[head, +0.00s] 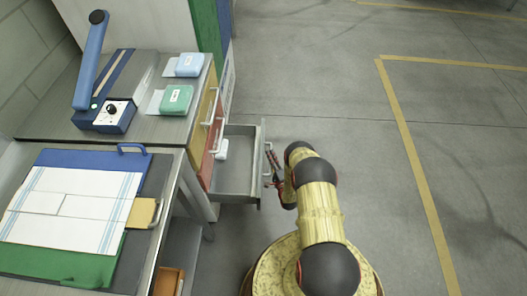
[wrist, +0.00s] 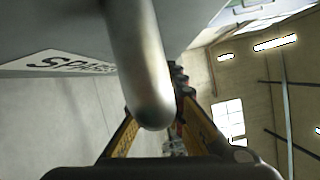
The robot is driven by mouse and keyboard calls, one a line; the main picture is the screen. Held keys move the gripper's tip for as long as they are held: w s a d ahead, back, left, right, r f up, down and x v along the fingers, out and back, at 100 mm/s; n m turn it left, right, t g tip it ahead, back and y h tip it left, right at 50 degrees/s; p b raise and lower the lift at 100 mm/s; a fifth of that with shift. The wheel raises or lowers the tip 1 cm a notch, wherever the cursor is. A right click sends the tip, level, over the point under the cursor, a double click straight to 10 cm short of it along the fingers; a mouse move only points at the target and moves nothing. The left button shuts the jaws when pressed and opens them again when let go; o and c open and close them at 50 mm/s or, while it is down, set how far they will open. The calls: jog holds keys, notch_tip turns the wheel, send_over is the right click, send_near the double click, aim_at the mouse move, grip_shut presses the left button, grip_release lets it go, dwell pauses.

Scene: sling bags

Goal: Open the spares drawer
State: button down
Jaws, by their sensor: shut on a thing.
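The spares drawer (head: 238,185) is grey and stands pulled out from the cabinet, with its inside showing in the head view. A small white item (head: 222,148) lies in it towards the back. In the wrist view its grey front carries a label (wrist: 70,64) reading "SPARES", partly hidden by the handle. The rounded metal handle (wrist: 145,65) crosses the wrist view from the top. My gripper (head: 272,170) is at the outer side of the drawer front, shut on the handle. Its fingers (wrist: 155,120) show on both sides of the bar in the wrist view.
Yellow (head: 207,105) and red (head: 207,165) drawer fronts on the cabinet are closed. A blue-levered sealer (head: 107,115) and two small packs (head: 176,99) stand on top. A bench with sheets (head: 75,205) is at left. The floor (head: 330,100) to the right is clear.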

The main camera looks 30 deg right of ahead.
jog(key=s+d+b, duration=0.1)
jog(key=s+d, duration=0.4)
jog(key=d, duration=0.3)
jog(key=shift+s, duration=0.3)
jog(key=shift+f, duration=0.1)
jog(key=c, duration=1.8)
grip_release()
jog(key=shift+c, duration=0.2)
jog(key=r+v, duration=0.1)
jog(key=v, duration=1)
jog(key=shift+s+f, duration=0.45)
jog(key=shift+f, duration=0.05)
